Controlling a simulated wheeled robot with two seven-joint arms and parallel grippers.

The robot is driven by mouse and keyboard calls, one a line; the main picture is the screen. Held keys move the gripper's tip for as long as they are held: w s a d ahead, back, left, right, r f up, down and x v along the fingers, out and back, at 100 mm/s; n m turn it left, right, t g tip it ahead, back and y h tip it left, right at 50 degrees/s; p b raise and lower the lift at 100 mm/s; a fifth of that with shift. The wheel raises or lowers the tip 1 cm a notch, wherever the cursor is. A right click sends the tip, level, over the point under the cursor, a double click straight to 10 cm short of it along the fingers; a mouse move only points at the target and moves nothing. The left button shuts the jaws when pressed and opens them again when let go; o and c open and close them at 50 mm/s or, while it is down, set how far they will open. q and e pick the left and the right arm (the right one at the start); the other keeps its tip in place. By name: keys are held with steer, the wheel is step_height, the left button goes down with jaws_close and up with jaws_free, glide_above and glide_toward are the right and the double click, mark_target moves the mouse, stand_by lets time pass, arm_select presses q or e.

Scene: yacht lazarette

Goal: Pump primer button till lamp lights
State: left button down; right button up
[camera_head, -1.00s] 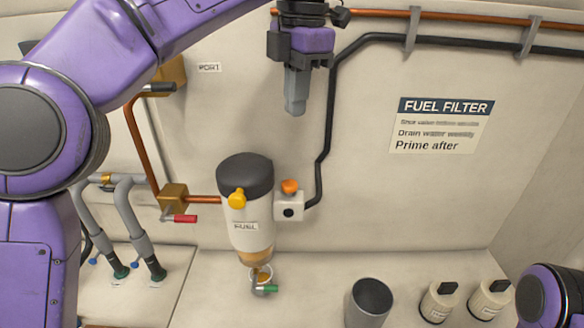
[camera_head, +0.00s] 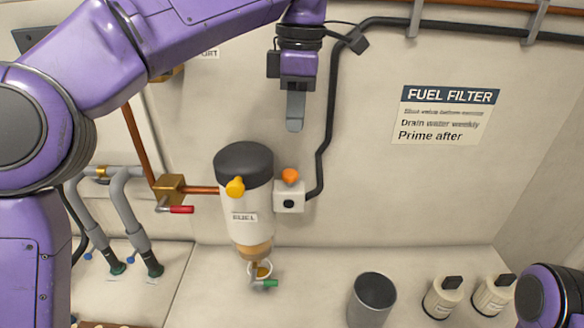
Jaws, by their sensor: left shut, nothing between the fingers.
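The orange primer button (camera_head: 290,175) sits on top of a small white block (camera_head: 289,199) on the right side of the fuel filter (camera_head: 246,205). A dark round spot, perhaps the lamp, is on the block's front and looks unlit.
A red-handled valve (camera_head: 180,209) is left of the filter, and a green-handled drain (camera_head: 269,283) is below it. A dark cup (camera_head: 371,298) and two white canisters (camera_head: 442,298) stand at the lower right. A black hose (camera_head: 327,140) runs right of my gripper.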

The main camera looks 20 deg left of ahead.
mark_target(292, 174)
arm_select(q)
steer(key=f, duration=0.5)
steer(key=f+b, duration=0.1)
steer(key=f, duration=0.2)
steer(key=shift+a, duration=0.3)
steer(key=shift+f, duration=0.5)
arm_select(e)
step_height(292, 174, down, 2)
steer(key=shift+f, duration=0.1)
arm_select(q)
steer(key=shift+f+b, duration=0.3)
steer(key=shift+f, duration=0.75)
arm_select(e)
steer(key=shift+f, duration=0.15)
arm_select(q)
step_height(292, 174, up, 5)
steer(key=p, duration=0.5)
steer(key=shift+w+d, duration=0.1)
step_height(292, 174, up, 9)
steer(key=p, duration=0.1)
steer(key=shift+s+d+r, duration=0.2)
steer(key=shift+d, duration=0.15)
arm_select(e)
step_height(292, 174, up, 6)
steer(key=shift+s, duration=0.1)
